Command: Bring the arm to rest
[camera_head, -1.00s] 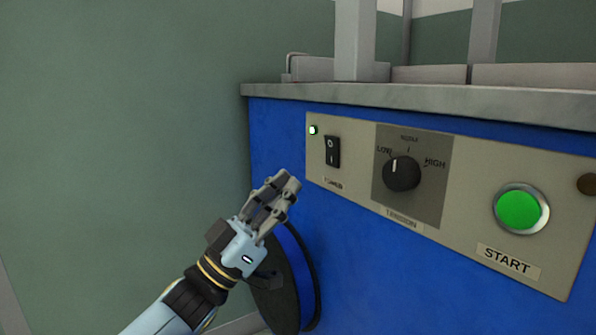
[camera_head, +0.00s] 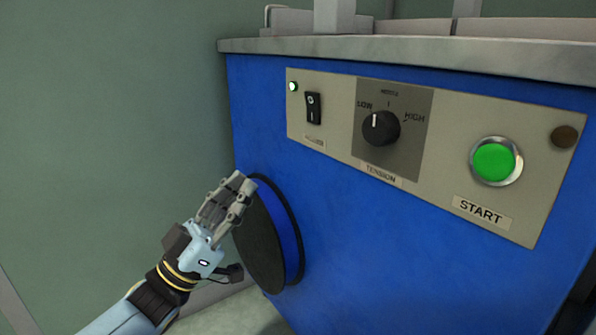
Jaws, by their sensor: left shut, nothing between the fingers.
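My left arm comes in from the lower left in the head view. Its gripper (camera_head: 236,192) is shut and empty. It shows in front of the upper left edge of a dark reel (camera_head: 262,245) on the blue machine's side; I cannot tell whether they touch. The blue machine (camera_head: 370,235) carries a beige control panel (camera_head: 450,160). On the panel are a black power switch (camera_head: 313,108), a lit small lamp (camera_head: 293,86), a black tension knob (camera_head: 381,128) with its mark near LOW, and a green START button (camera_head: 494,161). My right gripper is out of view.
A grey metal top (camera_head: 420,55) overhangs the machine's front, with metal uprights (camera_head: 334,17) on it. A green wall (camera_head: 110,130) stands behind at the left. The space left of the machine, above my gripper, looks clear.

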